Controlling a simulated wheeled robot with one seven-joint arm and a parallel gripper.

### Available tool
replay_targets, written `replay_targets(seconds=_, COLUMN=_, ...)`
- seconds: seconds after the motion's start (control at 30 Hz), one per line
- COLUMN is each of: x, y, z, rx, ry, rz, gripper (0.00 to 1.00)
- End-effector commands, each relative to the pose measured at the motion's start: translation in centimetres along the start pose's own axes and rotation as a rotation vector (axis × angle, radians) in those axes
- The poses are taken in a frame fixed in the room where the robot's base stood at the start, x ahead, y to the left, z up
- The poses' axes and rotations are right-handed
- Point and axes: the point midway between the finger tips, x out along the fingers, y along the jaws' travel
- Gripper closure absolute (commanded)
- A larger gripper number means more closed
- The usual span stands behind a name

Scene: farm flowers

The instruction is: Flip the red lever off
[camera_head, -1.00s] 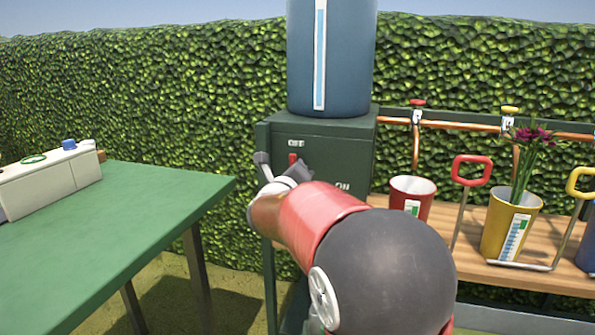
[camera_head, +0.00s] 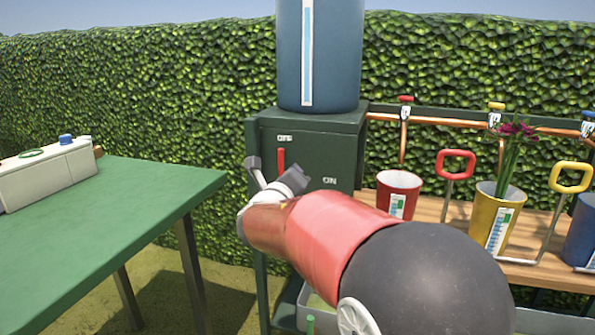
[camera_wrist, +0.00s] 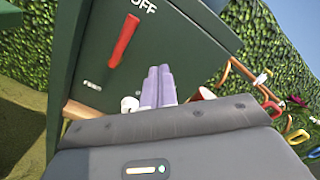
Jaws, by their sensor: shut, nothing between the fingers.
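The red lever (camera_head: 281,160) is on the front of the dark green box (camera_head: 315,130) under the blue tank. It stands upright, its upper end just below the OFF label (camera_head: 284,138); the ON label (camera_head: 329,180) is lower right. In the wrist view the whole lever (camera_wrist: 123,41) shows, tilted with the camera, its upper end toward OFF. My gripper (camera_wrist: 160,72) is shut and empty, its two pale fingers together below and right of the lever, apart from it in the picture.
A green table (camera_head: 105,220) with a white box (camera_head: 45,174) stands left. On the right, a wooden shelf (camera_head: 430,222) holds a red pot (camera_head: 398,186) and a yellow pot (camera_head: 494,220) with flowers. Copper pipes with taps run behind. A hedge closes the back.

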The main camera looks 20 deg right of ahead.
Motion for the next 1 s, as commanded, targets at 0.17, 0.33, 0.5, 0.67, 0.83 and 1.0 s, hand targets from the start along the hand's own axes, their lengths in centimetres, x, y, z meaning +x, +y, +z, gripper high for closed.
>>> replay_targets(seconds=0.17, x=-3.1, y=-0.1, z=0.0, rx=0.002, ry=-0.001, rz=0.001, gripper=1.00)
replay_targets(seconds=0.33, x=-4.6, y=-0.1, z=0.1, rx=0.000, ry=0.000, rz=0.001, gripper=1.00)
replay_targets(seconds=0.5, x=-5.0, y=-0.2, z=0.0, rx=0.000, ry=0.001, rz=0.000, gripper=1.00)
replay_targets(seconds=0.67, x=-4.9, y=-0.2, z=0.0, rx=0.000, ry=0.001, rz=0.000, gripper=1.00)
replay_targets(seconds=0.83, x=-5.2, y=-1.0, z=-1.1, rx=0.083, ry=0.045, rz=-0.003, gripper=1.00)
replay_targets(seconds=1.0, x=-7.4, y=-3.9, z=-7.0, rx=0.539, ry=0.273, rz=-0.041, gripper=1.00)
